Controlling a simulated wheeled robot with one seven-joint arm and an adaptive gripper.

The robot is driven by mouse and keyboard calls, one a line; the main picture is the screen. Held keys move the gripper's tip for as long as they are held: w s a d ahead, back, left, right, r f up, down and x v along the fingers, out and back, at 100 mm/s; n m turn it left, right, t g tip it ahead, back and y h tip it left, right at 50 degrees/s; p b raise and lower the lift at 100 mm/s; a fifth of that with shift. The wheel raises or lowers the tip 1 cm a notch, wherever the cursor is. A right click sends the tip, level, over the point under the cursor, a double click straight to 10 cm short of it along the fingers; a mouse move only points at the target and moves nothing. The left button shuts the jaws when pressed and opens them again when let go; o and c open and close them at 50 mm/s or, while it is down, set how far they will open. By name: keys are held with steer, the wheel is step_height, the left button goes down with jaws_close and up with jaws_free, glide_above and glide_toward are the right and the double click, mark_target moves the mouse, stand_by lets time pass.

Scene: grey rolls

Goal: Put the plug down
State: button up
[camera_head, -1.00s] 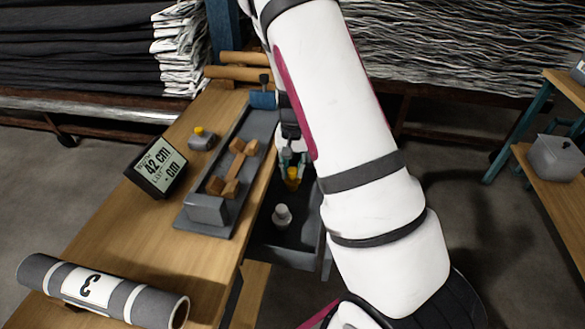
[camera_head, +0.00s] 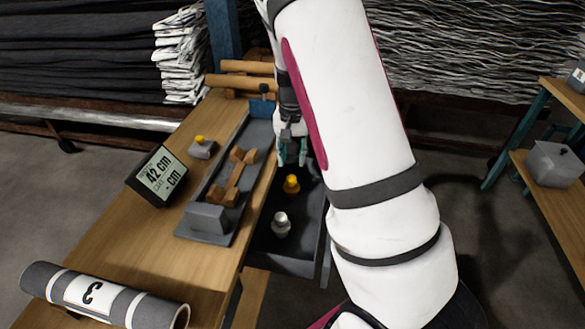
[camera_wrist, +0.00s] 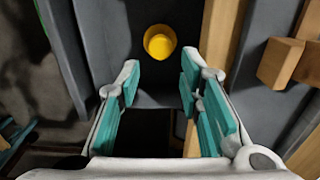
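The yellow plug (camera_head: 291,184) stands in the dark grey drawer (camera_head: 292,249) beside the bench. In the wrist view the yellow plug (camera_wrist: 160,42) lies just beyond the fingertips, against the grey drawer floor. My gripper (camera_head: 291,155) hangs above and behind the plug in the head view. Its teal fingers are spread and empty in the wrist view (camera_wrist: 157,88), with a clear gap to the plug. A silver-white plug (camera_head: 281,224) stands in the same drawer, nearer the front.
On the wooden bench (camera_head: 120,240) are a grey fixture with wooden blocks (camera_head: 207,222), a display (camera_head: 158,176), a small grey block with a yellow top (camera_head: 202,147) and a grey roll (camera_head: 104,295). The drawer walls stand close around my gripper.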

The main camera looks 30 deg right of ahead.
steer(key=s+a+r+n+t+y, duration=0.1)
steer(key=s+a+r+n, duration=0.1)
steer(key=s+a+r, duration=0.55)
steer(key=s+a+r+n+y, duration=0.15)
steer(key=s+a+r, duration=0.3)
steer(key=r, duration=0.65)
steer(key=s+a+r+n+h, duration=0.1)
steer(key=s+a+n, duration=0.1)
steer(key=s, duration=0.7)
steer(key=s+a+r+n+t+h, duration=0.1)
steer(key=s+a+n, duration=0.1)
steer(key=s, duration=0.8)
steer(key=shift+s+r+n, duration=0.2)
steer(key=shift+r+n, duration=0.1)
steer(key=shift+n, duration=0.55)
steer(key=shift+h, duration=0.25)
